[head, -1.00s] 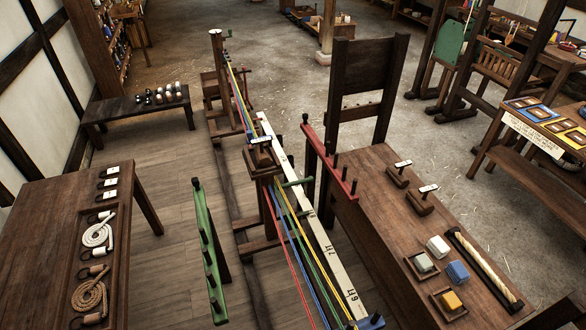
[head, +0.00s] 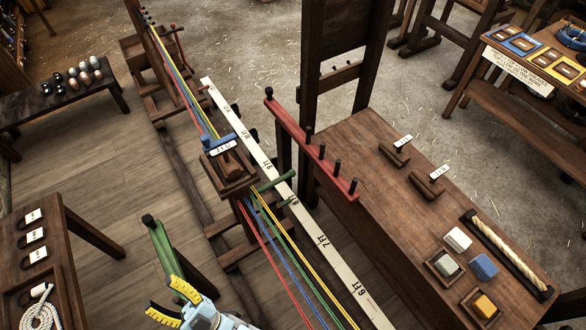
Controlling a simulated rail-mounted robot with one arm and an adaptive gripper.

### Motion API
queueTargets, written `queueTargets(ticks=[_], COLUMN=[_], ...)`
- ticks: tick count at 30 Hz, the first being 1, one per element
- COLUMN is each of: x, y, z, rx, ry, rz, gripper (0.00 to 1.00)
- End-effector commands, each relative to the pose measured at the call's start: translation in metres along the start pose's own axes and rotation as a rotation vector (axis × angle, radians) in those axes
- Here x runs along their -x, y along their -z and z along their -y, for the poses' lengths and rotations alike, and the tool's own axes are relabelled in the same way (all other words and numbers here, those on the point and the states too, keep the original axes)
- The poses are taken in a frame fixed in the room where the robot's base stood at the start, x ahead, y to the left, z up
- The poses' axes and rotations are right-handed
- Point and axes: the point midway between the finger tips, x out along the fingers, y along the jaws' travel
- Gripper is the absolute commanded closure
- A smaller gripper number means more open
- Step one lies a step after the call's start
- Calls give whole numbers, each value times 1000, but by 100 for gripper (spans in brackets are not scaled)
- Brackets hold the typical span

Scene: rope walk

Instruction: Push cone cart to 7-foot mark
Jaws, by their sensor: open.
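The cone cart (head: 227,170) is a dark wooden cart on the rail, with a wooden cone and a white label on top. A green bar (head: 275,183) reaches from its right side across the pale measuring board (head: 308,222), seemingly between the 9 and 8 labels. The 7-foot mark (head: 322,240) lies nearer to me along that board, its lettering upside down. Coloured strands (head: 285,250) run from the cart toward me. My gripper (head: 164,296), with yellow fingers, is open and empty at the bottom, nearer than the cart and apart from it.
A green pegged rail (head: 160,245) stands just beyond my gripper. A red pegged rail (head: 312,145) stands right of the board. A workbench (head: 385,185) with blocks and rope is at right. A table (head: 75,262) with tags and rope is at left.

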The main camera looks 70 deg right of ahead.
Motion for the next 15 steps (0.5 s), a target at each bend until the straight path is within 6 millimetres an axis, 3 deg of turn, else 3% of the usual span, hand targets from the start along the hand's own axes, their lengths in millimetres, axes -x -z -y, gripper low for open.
queueTargets(ticks=[1,8,15], x=[14,70,142], y=[-34,-172,-291], z=[-1,-38,-120], rx=[59,394,771], ry=[13,80,158], rz=[56,340,650], gripper=[46,46,46])
